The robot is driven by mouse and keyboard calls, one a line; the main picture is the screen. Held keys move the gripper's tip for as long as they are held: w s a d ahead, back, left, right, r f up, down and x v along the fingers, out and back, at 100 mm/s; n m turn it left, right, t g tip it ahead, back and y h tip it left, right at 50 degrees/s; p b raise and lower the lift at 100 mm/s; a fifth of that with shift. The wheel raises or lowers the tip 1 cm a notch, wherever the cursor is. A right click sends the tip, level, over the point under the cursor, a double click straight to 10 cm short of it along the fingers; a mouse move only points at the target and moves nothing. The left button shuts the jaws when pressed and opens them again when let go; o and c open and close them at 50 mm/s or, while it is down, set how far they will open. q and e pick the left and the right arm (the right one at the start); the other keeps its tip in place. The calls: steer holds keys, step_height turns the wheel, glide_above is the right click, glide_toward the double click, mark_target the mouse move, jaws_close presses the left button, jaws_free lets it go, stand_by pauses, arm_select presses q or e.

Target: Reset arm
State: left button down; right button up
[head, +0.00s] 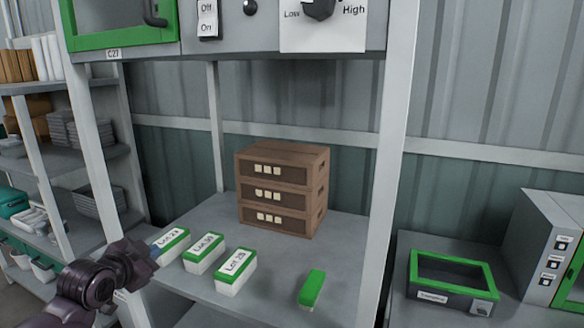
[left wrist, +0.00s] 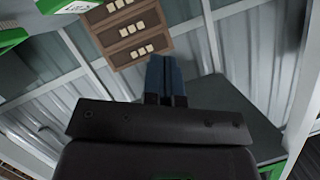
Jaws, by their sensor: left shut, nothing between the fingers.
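My left arm comes in from the lower left of the head view. Its gripper (head: 138,262) is by the left front edge of the grey shelf (head: 262,285), close to the left-most green-and-white lot box (head: 170,243). In the left wrist view the gripper's dark fingers (left wrist: 164,78) are together with nothing between them. I cannot tell from the head view how far the gripper is from the box. My right gripper is not in view.
Two more lot boxes (head: 204,253) (head: 236,271) and a small green-topped block (head: 312,288) stand on the shelf. A brown drawer unit (head: 283,190) stands behind them. Pale uprights (head: 393,165) flank the shelf. A green-framed case (head: 452,280) is at the right.

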arm_select(q)
steer(key=s+f+n+g+y, duration=0.1)
steer(key=s+f+n, duration=0.1)
steer(key=s+f, duration=0.6)
steer(key=s+f+n+y, duration=0.15)
steer(key=s+f, duration=0.35)
steer(key=f, duration=0.5)
steer(key=s+d+f+n, duration=0.1)
steer(key=s+f+n, duration=0.1)
steer(key=s+f, duration=0.3)
steer(key=s+d+f+n+g, duration=0.1)
steer(key=s+f, duration=0.4)
steer(key=s, duration=0.7)
steer(key=shift+d+f+n, duration=0.2)
steer(key=shift+d+n, duration=0.45)
steer(key=shift+y, duration=0.25)
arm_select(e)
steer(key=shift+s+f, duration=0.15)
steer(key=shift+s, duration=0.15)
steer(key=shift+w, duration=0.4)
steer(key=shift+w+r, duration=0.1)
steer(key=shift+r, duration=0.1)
